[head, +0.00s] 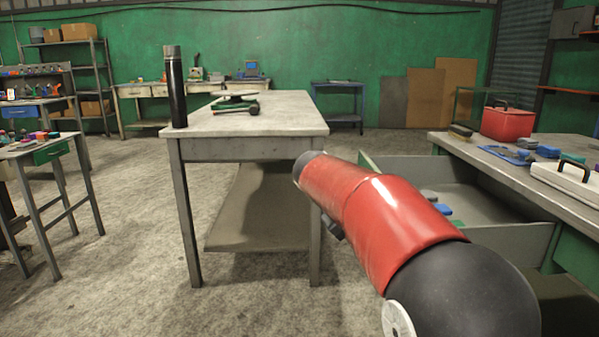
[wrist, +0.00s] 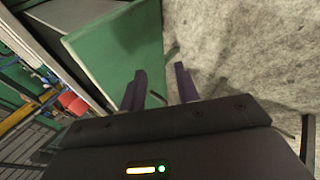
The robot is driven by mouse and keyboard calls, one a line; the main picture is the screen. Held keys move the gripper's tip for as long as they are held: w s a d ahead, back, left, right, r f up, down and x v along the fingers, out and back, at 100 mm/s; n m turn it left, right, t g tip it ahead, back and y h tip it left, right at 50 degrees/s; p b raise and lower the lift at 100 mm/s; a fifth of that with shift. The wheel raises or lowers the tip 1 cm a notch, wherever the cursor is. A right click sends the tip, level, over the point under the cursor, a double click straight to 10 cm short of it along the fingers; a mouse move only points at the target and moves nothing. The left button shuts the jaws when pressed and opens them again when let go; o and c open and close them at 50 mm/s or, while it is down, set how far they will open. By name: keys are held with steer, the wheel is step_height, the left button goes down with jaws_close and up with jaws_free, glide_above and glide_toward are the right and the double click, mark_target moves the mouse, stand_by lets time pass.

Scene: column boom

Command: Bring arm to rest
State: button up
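My arm, red with dark joints, reaches forward from the lower right in the head view, toward the front right of the central table (head: 255,122). My gripper (wrist: 160,70) shows in the wrist view with its two dark fingers apart and nothing between them. In the head view the arm hides most of it; only a small dark part shows under the arm. Concrete floor and a green panel lie beyond the fingers in the wrist view.
An open drawer (head: 505,230) with small items stands right of my arm, under a workbench (head: 455,142) bearing a red cooler (head: 508,124). A black flask (head: 176,90) stands at the central table's left edge.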

steer(key=s+f+m+t+y, duration=0.1)
steer(key=s+f+y, duration=0.2)
steer(key=s, duration=1.2)
steer(key=s+f+m+t+y, duration=0.1)
steer(key=s+f+y, duration=0.3)
steer(key=s, duration=1)
steer(key=shift+s+d+f+m, duration=0.25)
steer(key=shift+s+f+m, duration=0.1)
steer(key=shift+f+m, duration=0.2)
